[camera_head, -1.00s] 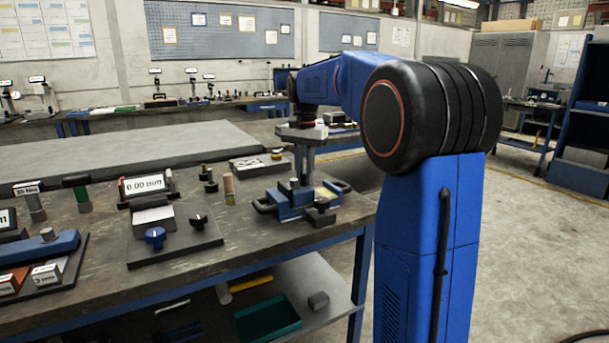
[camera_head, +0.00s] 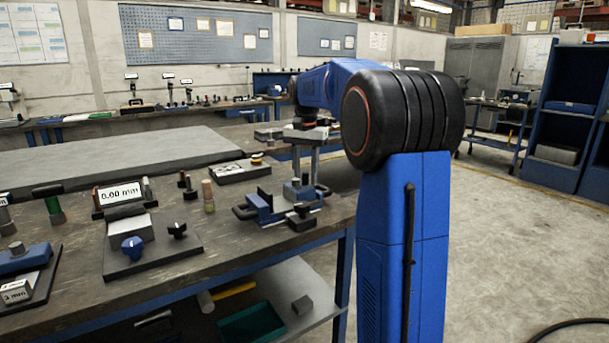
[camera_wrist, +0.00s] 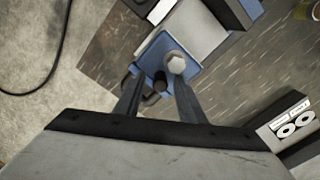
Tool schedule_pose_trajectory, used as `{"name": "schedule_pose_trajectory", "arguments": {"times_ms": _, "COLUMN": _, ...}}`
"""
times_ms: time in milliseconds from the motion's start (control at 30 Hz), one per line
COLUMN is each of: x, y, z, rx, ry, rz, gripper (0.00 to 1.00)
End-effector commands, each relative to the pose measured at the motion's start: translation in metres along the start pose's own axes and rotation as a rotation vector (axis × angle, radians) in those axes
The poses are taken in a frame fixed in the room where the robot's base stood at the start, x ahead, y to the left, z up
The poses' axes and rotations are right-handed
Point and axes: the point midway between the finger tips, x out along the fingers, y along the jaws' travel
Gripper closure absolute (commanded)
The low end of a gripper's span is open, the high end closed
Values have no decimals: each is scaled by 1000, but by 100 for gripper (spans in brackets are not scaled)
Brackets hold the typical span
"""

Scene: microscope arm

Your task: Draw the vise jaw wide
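The blue vise (camera_head: 268,212) sits near the right end of the bench, with dark handles at its sides. My gripper (camera_head: 305,178) points down just above its right part, two fingers apart with a gap between them. In the wrist view, the fingertips (camera_wrist: 157,88) stand on either side of a dark upright peg (camera_wrist: 161,80) on the blue vise part. I cannot tell whether the fingers touch the peg.
A black plate with a blue knob (camera_head: 133,248) and a 0.00 mm display (camera_head: 121,194) stand left of the vise. A wooden-topped peg (camera_head: 208,195) is close by on the left. The bench's right edge is near, with open floor beyond.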

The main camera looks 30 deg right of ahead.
Motion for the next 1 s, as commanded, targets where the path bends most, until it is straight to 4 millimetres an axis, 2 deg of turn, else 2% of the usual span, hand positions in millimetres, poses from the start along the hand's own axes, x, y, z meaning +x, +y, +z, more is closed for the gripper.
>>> {"name": "schedule_pose_trajectory", "arguments": {"times_ms": 300, "x": -1, "y": 0, "z": 0, "rx": 0, "ry": -1, "rz": 0, "gripper": 64}}
{"name": "schedule_pose_trajectory", "arguments": {"times_ms": 467, "x": -16, "y": -1, "z": 0, "rx": 0, "ry": 1, "rz": -1, "gripper": 64}}
{"name": "schedule_pose_trajectory", "arguments": {"times_ms": 1000, "x": -120, "y": -1, "z": -1, "rx": 0, "ry": 2, "rz": -2, "gripper": 64}}
